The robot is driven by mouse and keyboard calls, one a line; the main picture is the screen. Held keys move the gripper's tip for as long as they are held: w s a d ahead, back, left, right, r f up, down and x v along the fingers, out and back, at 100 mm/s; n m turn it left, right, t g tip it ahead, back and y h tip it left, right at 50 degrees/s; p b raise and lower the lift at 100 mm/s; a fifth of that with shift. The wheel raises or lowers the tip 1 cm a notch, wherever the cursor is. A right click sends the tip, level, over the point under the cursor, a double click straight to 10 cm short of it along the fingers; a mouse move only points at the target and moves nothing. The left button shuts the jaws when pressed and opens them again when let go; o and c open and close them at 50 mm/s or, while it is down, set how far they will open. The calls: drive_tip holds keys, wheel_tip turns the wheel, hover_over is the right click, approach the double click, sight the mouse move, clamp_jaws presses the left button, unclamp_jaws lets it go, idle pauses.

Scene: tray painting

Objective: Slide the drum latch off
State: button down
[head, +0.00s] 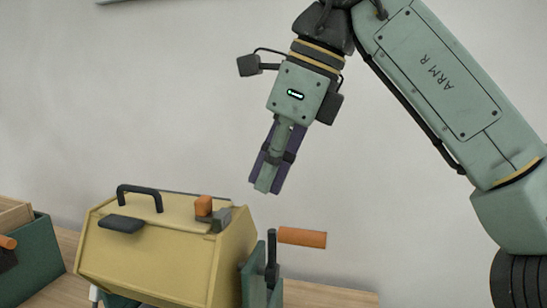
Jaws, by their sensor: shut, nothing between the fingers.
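The drum (160,262) is a yellow, faceted body on the table in the lower left of the head view. A small latch with an orange knob (204,206) and a grey block sits on its top at the right end. My gripper (266,189) points down, shut and empty, in the air above and to the right of the latch. It touches nothing. The drum's lower part is cut off by the frame edge.
A black handle (140,195) and a dark flat tab (121,224) are on the drum top. A crank with an orange grip (302,237) sticks out at the right. A green box (40,262) stands at the left. The air above the drum is free.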

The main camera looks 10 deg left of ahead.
sight(207, 201)
drive_tip(key=a+f, duration=0.2)
drive_tip(key=a+f+p, duration=0.1)
drive_tip(key=a+f, duration=0.1)
drive_tip(key=shift+w+a+f, duration=0.1)
drive_tip(key=shift+a+f, duration=0.1)
drive_tip(key=shift+a, duration=0.15)
drive_tip(key=shift+a+f, duration=0.1)
drive_tip(key=shift+a, duration=0.5)
drive_tip(key=a, duration=0.3)
drive_tip(key=shift+w+a, duration=0.1)
drive_tip(key=shift+a, duration=0.1)
drive_tip(key=shift+d, duration=0.1)
